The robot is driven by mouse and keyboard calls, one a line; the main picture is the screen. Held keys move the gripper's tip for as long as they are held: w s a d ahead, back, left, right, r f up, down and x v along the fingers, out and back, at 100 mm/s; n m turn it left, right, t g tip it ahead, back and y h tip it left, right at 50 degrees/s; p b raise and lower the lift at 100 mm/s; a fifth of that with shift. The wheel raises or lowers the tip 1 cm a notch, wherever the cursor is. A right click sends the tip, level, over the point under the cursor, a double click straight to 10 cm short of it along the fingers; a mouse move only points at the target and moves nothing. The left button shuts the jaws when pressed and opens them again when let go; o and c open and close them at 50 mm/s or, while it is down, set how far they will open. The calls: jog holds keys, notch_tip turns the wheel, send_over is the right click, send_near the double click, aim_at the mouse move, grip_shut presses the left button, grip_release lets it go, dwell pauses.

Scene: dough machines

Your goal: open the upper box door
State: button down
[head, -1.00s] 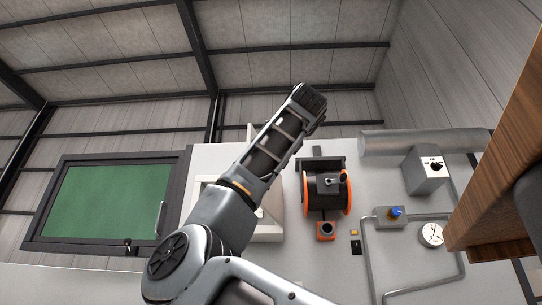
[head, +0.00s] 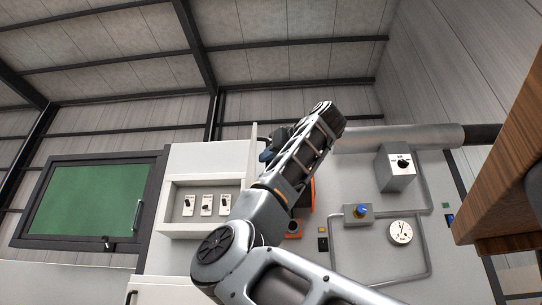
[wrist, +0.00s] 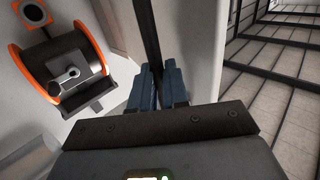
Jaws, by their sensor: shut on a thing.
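The upper box (head: 208,182) is a pale recessed box on the wall panel, and its front is open, showing several switches inside. Its door (head: 254,136) is a thin pale strip seen nearly edge-on at the box's right side, standing out from the wall. My gripper (head: 265,154) is at this door's edge, with its blue fingers partly hidden by my arm. In the wrist view the blue fingers (wrist: 160,82) are close together on a dark strip beside a pale panel (wrist: 190,45), apparently the door. The exact grip is hard to see.
An orange-rimmed reel (wrist: 62,68) is right of the box, mostly behind my arm in the head view. A grey knob box (head: 396,167), gauge (head: 400,232) and pipes lie farther right. A wooden block (head: 505,165) is near at right. A green window (head: 88,197) is left.

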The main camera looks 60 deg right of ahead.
jog(key=shift+w+d+f, duration=0.15)
jog(key=shift+w+f, duration=0.05)
jog(key=c, duration=1.3)
grip_release()
jog(key=shift+w+d+f, duration=0.1)
jog(key=shift+d, duration=0.05)
jog(key=shift+o, duration=0.5)
jog(key=b+v, duration=0.2)
jog(key=v, duration=0.6)
